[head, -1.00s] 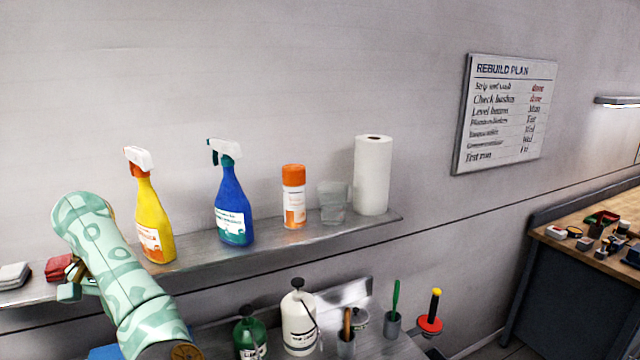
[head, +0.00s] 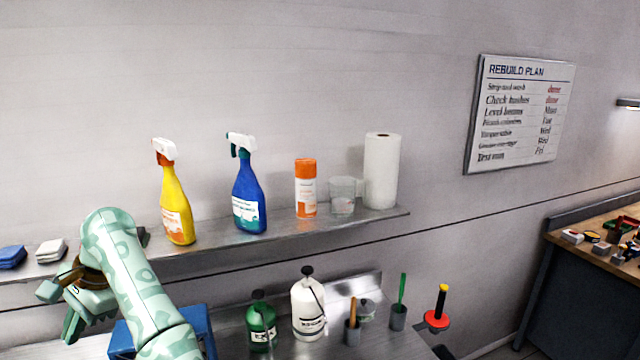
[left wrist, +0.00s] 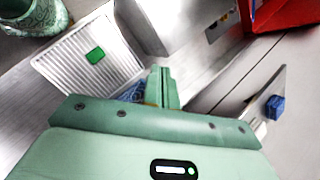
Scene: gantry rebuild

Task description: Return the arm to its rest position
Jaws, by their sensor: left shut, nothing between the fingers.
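My left arm, pale green and patterned, comes into the head view at lower left and bends at its top in front of the shelf. My left gripper (head: 74,326) hangs below the shelf's front edge, pointing down, partly hidden by the arm. In the left wrist view the left gripper's fingers (left wrist: 162,86) are together with nothing between them. Below them lie a ribbed white tray (left wrist: 75,70) with a green block (left wrist: 95,55) on it and a metal surface. My right gripper is in neither view.
The wall shelf (head: 300,232) holds a yellow spray bottle (head: 175,205), a blue spray bottle (head: 248,195), an orange can (head: 306,190), a clear cup (head: 342,196), a paper roll (head: 381,170) and folded cloths (head: 50,250). A blue bin (head: 197,322) stands close by the arm.

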